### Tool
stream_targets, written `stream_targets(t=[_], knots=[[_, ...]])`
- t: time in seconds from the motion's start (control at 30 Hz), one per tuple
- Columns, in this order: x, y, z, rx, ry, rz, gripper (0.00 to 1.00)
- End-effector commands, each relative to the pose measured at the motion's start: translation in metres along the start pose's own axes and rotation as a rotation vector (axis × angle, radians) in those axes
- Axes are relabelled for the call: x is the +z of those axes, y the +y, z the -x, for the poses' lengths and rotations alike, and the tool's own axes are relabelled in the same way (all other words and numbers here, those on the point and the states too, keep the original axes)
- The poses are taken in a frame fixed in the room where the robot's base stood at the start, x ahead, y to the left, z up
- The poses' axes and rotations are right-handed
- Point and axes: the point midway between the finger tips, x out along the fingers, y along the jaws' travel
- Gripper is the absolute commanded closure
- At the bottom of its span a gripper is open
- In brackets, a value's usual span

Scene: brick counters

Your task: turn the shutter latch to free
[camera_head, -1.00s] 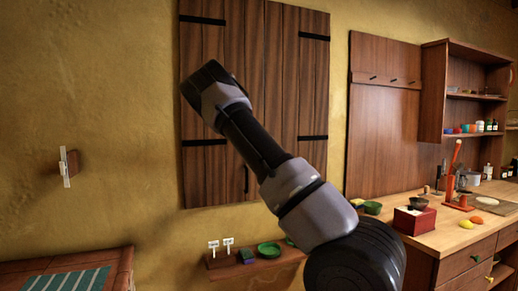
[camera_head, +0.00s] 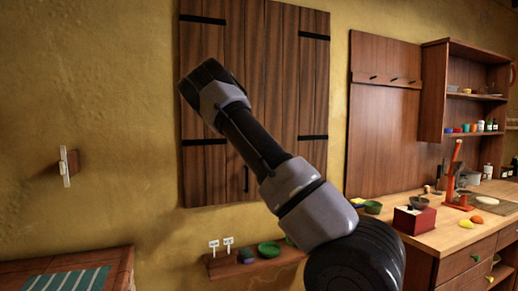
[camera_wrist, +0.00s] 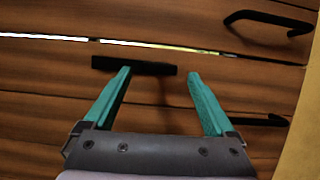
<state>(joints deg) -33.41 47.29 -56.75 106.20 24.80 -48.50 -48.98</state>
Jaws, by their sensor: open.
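The wooden shutter (camera_head: 212,168) with dark iron straps hangs on the wall. Its planks fill the wrist view (camera_wrist: 45,110). There a short black bar, which looks like the latch (camera_wrist: 150,68), lies roughly along the bright gap between the leaves, just below the gap in the picture. My gripper (camera_wrist: 159,73) has two teal fingers spread apart and empty. Its left fingertip is over or beside the bar, and the bar's right end lies between the tips. I cannot tell whether they touch. In the head view my arm hides the latch and the gripper.
A small wall shelf (camera_head: 285,262) with green bowls and tags is below the shutter. A wooden counter (camera_head: 450,235) with dishes stands at the right.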

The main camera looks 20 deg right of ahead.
Motion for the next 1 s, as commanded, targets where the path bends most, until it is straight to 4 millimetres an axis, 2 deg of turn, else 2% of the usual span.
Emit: stream_targets(t=[0.3,0.5,0.67,1.0], knots=[[-0.001,0.0,0.062,-0.001,0.001,-0.002,0.1],[-0.001,0.0,0.091,0.0,0.001,-0.001,0.1],[0.0,0.0,0.1,0.0,0.0,-0.001,0.1],[0.0,0.0,0.1,0.0,0.0,0.0,0.1]])
